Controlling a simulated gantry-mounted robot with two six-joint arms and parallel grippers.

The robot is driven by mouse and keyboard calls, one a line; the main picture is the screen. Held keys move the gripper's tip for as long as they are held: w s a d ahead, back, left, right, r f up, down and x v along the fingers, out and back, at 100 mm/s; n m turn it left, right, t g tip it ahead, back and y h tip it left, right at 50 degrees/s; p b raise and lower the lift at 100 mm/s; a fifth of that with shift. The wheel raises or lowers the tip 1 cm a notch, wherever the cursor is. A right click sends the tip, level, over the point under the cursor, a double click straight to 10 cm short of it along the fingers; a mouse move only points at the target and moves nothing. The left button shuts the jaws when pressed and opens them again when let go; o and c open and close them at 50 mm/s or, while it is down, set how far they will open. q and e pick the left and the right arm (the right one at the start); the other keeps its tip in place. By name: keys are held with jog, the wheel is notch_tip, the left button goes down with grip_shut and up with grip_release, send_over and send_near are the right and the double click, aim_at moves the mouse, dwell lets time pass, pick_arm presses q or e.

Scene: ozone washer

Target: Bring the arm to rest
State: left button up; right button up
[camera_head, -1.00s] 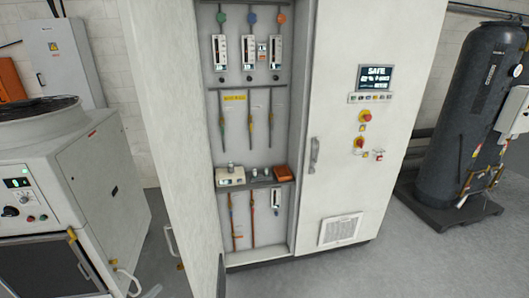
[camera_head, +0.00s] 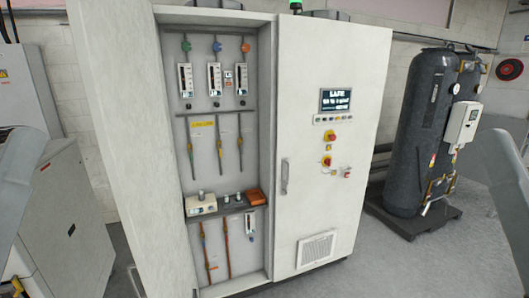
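Parts of my arms show as smooth pale grey shapes at the left and right edges of the head view. Neither gripper is in view, so I cannot see whether they hold anything. The tall white cabinet (camera_head: 338,165) stands ahead, apart from both visible arm parts. Its left door (camera_head: 125,150) stands open and shows flow meters, tubes and a small shelf (camera_head: 228,208).
A dark tank (camera_head: 418,130) on a black base (camera_head: 405,222) stands to the right. A white machine (camera_head: 75,215) is at the lower left, partly covered by my arm. A green lamp (camera_head: 296,6) tops the cabinet. Grey floor (camera_head: 400,270) is clear at the lower right.

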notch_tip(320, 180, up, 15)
jog(key=p, duration=1.4)
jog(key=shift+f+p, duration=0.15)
jog(key=shift+p, duration=0.2)
